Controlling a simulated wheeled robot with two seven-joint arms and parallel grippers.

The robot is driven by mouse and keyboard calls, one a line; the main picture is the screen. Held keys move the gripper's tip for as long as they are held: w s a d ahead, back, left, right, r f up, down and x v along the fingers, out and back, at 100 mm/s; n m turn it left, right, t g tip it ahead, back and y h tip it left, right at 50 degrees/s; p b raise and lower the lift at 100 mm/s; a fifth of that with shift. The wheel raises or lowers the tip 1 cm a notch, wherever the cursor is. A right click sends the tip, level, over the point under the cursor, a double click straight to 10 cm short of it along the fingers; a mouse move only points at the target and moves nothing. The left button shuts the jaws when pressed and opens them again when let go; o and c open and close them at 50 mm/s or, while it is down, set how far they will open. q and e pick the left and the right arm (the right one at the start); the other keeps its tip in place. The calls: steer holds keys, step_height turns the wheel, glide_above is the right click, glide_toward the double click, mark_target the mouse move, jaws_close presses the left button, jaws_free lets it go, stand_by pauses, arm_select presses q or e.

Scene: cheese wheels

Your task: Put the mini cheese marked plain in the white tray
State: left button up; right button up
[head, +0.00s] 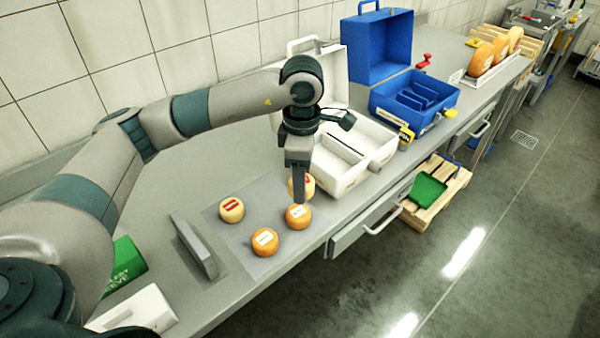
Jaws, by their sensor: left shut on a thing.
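My left gripper (299,198) points down and is shut on a pale yellow mini cheese (309,187). One finger crosses the front of this cheese and hides most of its label. An orange mini cheese with a white label (298,217) sits just in front of the fingertips. Another orange one with a white label (265,242) and a pale one with a red label (231,210) stand on the grey mat. The label words are too small to read. A white open case with tray-like compartments (345,178) stands just right of the gripper. My right gripper is out of view.
A blue open case (415,98) stands farther right, with large orange wheels (482,58) beyond. A grey upright plate (194,246) stands left of the mat (233,240). A green box (125,262) and a white box (135,312) are at lower left.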

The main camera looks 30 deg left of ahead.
arm_select(q)
steer(key=s+d+f+m, duration=0.1)
steer(key=s+d+m, duration=0.2)
steer(key=s+m, duration=0.6)
steer(key=m, duration=1.2)
steer(key=shift+f+m, duration=0.3)
steer(key=shift+d, duration=0.1)
